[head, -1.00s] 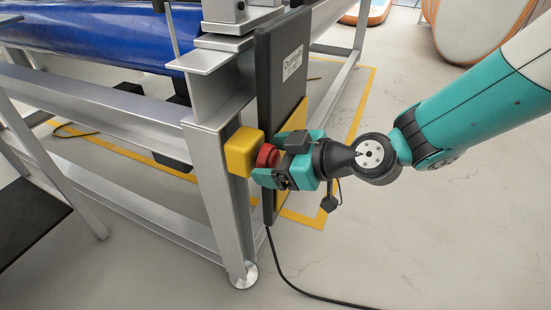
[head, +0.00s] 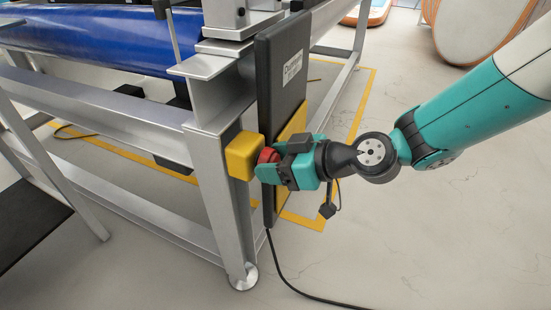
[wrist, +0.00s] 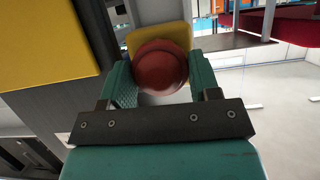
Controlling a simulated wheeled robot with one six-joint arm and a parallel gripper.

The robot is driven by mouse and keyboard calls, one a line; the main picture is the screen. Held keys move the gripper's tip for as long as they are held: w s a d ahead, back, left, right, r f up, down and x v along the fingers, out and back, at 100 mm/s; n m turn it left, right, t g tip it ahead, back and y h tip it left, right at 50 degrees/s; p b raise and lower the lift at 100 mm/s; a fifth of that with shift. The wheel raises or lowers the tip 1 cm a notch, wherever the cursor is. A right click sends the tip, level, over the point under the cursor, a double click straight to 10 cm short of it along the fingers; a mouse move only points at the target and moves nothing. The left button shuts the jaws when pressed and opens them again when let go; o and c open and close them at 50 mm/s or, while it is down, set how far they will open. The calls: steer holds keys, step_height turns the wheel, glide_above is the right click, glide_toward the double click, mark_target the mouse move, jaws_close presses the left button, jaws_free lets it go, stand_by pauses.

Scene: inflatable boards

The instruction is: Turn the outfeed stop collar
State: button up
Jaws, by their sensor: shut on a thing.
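The red stop collar (head: 268,156) sits on the face of a yellow box (head: 243,154) fixed to the machine's leg. In the wrist view the round red collar (wrist: 161,67) lies between the two teal fingers, with the yellow box (wrist: 150,36) behind it. My gripper (head: 270,166) is shut on the collar, coming from the right. In the wrist view my gripper (wrist: 159,85) has one finger on each side of the collar. In the head view the fingers hide part of the collar.
A dark upright panel (head: 282,70) with a label stands just behind the gripper. The metal frame leg (head: 224,200) is left of the box. A black cable (head: 300,287) runs along the floor. The floor at the lower right (head: 440,240) is clear.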

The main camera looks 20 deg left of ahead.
steer(key=shift+w+m+g+p, duration=0.1)
steer(key=shift+m+g+p, duration=0.8)
steer(key=shift+m, duration=0.5)
steer(key=o, duration=0.9)
steer(key=shift+d, duration=0.1)
steer(key=p+v, duration=0.3)
steer(key=v, duration=1.4)
steer(key=shift+w+d+f, duration=0.1)
steer(key=shift+w+d, duration=0.1)
